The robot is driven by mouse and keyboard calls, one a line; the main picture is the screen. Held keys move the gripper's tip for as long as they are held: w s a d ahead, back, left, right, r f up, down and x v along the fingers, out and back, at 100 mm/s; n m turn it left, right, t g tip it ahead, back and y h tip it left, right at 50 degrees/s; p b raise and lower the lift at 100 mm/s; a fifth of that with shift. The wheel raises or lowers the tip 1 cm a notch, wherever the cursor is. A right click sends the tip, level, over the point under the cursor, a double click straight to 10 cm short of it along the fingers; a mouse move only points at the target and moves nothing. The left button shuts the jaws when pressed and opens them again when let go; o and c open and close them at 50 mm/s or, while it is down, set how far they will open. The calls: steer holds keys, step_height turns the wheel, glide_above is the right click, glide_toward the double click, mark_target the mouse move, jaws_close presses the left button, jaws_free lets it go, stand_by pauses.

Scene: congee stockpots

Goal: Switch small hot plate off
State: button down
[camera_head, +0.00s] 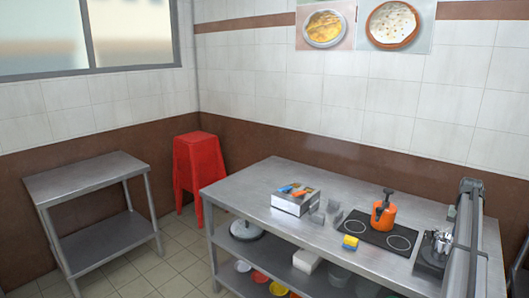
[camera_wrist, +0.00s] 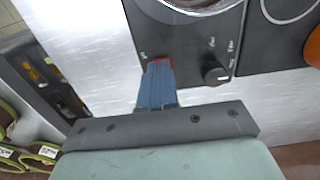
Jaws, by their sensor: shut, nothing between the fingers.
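The small hot plate (camera_head: 428,264) is a dark unit at the right end of the steel table in the head view, partly hidden by my arm. A shiny metal pot (camera_head: 438,241) stands on it. In the wrist view the small hot plate (camera_wrist: 187,44) shows a black face with a round black knob (camera_wrist: 215,73) and small white markings too blurred to read. My gripper (camera_wrist: 158,68) is shut and empty, its blue fingers over the panel's edge left of the knob, apart from it. A red patch shows at the fingertips. Contact with the panel is unclear.
A black two-ring hob (camera_head: 372,236) with an orange pot (camera_head: 383,216) is beside the small hot plate. A box of utensils (camera_head: 295,202), metal holders and yellow-blue sponges (camera_head: 350,242) stand further left. The table's far left is clear.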

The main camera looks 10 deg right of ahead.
steer(key=shift+r, duration=2.85)
